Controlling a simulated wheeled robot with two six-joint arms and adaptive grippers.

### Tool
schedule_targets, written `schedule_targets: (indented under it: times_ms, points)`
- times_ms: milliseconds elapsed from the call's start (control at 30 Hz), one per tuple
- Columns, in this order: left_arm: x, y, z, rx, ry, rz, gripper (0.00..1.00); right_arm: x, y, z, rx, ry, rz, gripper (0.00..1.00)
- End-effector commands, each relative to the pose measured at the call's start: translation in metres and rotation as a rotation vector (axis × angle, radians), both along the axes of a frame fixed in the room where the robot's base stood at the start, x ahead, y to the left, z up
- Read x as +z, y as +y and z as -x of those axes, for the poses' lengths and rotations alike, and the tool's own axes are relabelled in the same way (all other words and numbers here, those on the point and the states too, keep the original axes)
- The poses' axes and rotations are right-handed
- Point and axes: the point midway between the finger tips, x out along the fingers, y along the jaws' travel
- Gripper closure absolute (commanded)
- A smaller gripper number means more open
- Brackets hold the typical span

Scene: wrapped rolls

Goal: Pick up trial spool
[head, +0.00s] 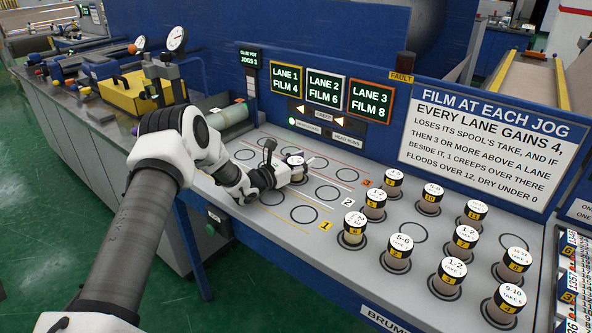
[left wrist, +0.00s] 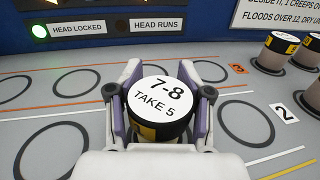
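My left gripper (head: 287,172) reaches over the lane circles of the grey bench. Its two fingers sit against both sides of a dark spool (head: 294,160) with a white top and a yellow band. No spool is labelled "trial" in readable text. My right gripper is not in view.
Several similar spools stand in ringed places on the right, such as one marked "5-6" (head: 399,252) and one marked "9-10" (head: 506,304). One ring (head: 412,232) there is empty. Empty lane circles (head: 304,214) surround the gripper. A sign panel (head: 485,140) stands behind.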

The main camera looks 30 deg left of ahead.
Motion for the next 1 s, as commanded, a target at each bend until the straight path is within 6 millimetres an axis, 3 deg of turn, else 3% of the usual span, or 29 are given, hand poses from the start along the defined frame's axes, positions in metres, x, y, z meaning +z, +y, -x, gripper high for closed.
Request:
schedule_targets:
  times_ms: [567, 867, 1000]
  points:
    - [0.001, 0.000, 0.000, 0.000, 0.001, 0.000, 0.96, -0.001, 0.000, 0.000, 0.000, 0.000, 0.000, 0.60]
    - [0.035, 0.000, 0.000, 0.000, -0.003, 0.001, 0.97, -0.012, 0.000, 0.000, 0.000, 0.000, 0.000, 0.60]
    - [0.036, -0.013, 0.025, 0.000, 0.002, 0.007, 1.00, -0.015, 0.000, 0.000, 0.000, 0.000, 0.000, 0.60]
